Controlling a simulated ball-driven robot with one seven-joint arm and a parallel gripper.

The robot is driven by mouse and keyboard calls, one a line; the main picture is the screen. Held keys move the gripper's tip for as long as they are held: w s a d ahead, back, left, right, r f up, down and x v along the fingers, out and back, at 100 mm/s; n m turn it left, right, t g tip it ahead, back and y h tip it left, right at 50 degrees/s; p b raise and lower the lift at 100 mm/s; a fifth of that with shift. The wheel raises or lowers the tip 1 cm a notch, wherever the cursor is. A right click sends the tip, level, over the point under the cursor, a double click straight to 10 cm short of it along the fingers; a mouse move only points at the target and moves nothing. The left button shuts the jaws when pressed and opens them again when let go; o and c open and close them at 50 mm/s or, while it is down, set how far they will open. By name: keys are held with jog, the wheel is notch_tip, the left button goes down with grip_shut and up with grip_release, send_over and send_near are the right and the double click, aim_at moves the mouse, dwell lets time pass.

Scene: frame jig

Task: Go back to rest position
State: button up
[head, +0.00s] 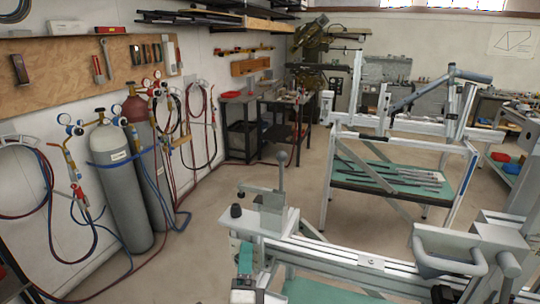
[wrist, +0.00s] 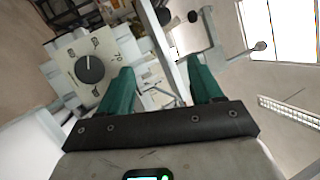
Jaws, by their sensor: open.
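My gripper (wrist: 162,82) shows in the wrist view with its two teal fingers spread apart. The gap between the fingers holds nothing that I can see; pale metal parts of the jig show beyond it. A pale box with a black dial (wrist: 90,69) is beyond the left finger, and a lever with a round knob (wrist: 260,46) is beyond the right finger. I cannot tell how far these are from the fingertips.
In the head view, the metal frame jig (head: 365,262) fills the lower right, with an upright ball-topped lever (head: 281,180). A green-topped bench (head: 395,180) with rods stands behind. Gas cylinders (head: 118,185) and hoses line the left wall. Bare floor (head: 205,235) lies between.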

jog(key=s+d+f+n+g+y, duration=0.25)
jog(key=s+d+n+g, duration=0.2)
jog(key=d+n, duration=0.25)
jog(key=s+d+f+n+g+y, duration=0.1)
jog(key=s+d+f+n+g, duration=0.25)
jog(key=s+d+n, duration=0.35)
jog(key=s+d+f+n+g+y, duration=0.1)
jog(key=s+d+f+n+g, duration=0.25)
jog(key=d+n, duration=0.35)
jog(key=s+d+f+m+g+h, duration=0.15)
jog(key=s+d+g+h, duration=0.3)
jog(key=s+d, duration=0.85)
jog(key=s+f+g+b, duration=0.2)
jog(key=s+f+g, duration=0.2)
jog(key=s+f, duration=0.5)
jog(key=s, duration=0.3)
jog(key=shift+a+f+g, duration=0.15)
jog(key=shift+a+g, duration=0.1)
jog(key=shift+g, duration=0.15)
jog(key=shift+m, duration=0.25)
